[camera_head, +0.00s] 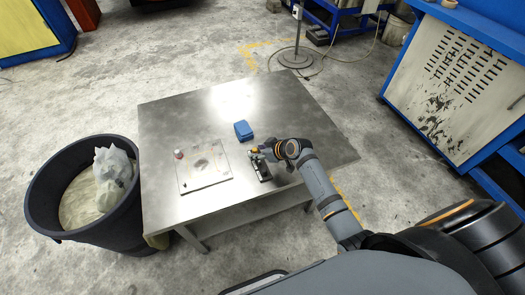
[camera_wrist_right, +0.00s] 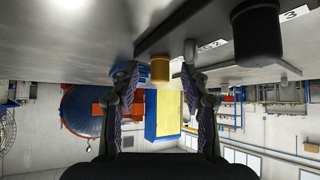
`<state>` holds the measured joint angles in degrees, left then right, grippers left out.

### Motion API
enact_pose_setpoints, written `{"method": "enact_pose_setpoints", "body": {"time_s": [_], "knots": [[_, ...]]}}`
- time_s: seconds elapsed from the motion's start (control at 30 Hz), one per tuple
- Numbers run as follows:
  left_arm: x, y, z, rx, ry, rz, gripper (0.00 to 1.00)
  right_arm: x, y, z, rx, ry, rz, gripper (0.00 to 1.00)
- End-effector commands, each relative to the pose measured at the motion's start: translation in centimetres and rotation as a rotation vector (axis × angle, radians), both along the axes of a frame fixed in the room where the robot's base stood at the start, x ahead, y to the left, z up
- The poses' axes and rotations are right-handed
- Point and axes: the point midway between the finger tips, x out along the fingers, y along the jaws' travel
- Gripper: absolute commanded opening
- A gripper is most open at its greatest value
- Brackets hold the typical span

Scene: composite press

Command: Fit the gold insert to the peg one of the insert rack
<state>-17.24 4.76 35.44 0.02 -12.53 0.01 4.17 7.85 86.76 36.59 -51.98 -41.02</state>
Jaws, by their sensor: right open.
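The gold insert (camera_wrist_right: 160,70) stands between the open fingers of my right gripper (camera_wrist_right: 153,85), with a gap to each finger. It is at one end of the dark insert rack (camera_wrist_right: 222,33); the peg under it is hidden, so I cannot tell how it is seated. In the head view the gold insert (camera_head: 254,149) is a small yellow spot at the far end of the rack (camera_head: 263,172), with my right gripper (camera_head: 262,154) beside it. My left gripper is not in view.
A grey cylindrical piece (camera_wrist_right: 190,50) and a larger black cylinder (camera_wrist_right: 257,35) stand along the rack near labels 2 and 3. A black bin (camera_head: 110,228) stands left.

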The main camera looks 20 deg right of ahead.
Motion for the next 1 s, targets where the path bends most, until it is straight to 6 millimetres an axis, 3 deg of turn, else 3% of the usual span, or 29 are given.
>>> {"method": "enact_pose_setpoints", "body": {"time_s": [0.5,1.0], "knots": [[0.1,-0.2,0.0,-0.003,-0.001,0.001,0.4,-6.7,-4.1,7.1,-0.008,-0.001,0.001,0.46],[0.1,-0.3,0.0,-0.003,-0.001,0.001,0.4,-7.5,-4.2,7.8,-0.002,0.005,0.001,0.46]]}}
